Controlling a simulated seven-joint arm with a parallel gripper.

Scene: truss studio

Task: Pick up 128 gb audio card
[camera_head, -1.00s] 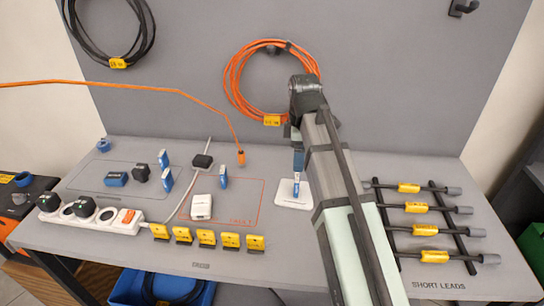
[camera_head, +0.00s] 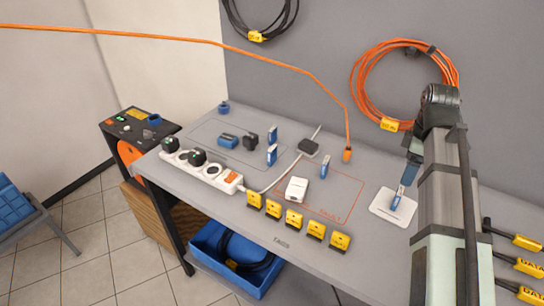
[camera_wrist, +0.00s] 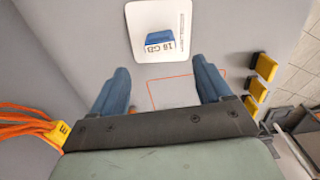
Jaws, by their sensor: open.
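A small blue and white card (camera_head: 397,199) stands on a white pad (camera_head: 378,207) on the bench. In the wrist view the same card (camera_wrist: 160,40) shows a label ending in "GB"; its number is only partly legible, starting with 1. My gripper (camera_head: 411,170) is just above the pad, pointing down near the card. In the wrist view my gripper (camera_wrist: 160,68) is open, with its two blue fingers apart and nothing between them. The card lies ahead of the gap, not visibly touched. Three similar cards (camera_head: 271,134) (camera_head: 272,154) (camera_head: 324,168) stand further left; their labels are unreadable.
A white charger block (camera_head: 296,190) and several yellow tags (camera_head: 293,219) stand left of the pad. A power strip (camera_head: 203,169) is at the bench's left. Short leads (camera_head: 515,265) lie at right.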

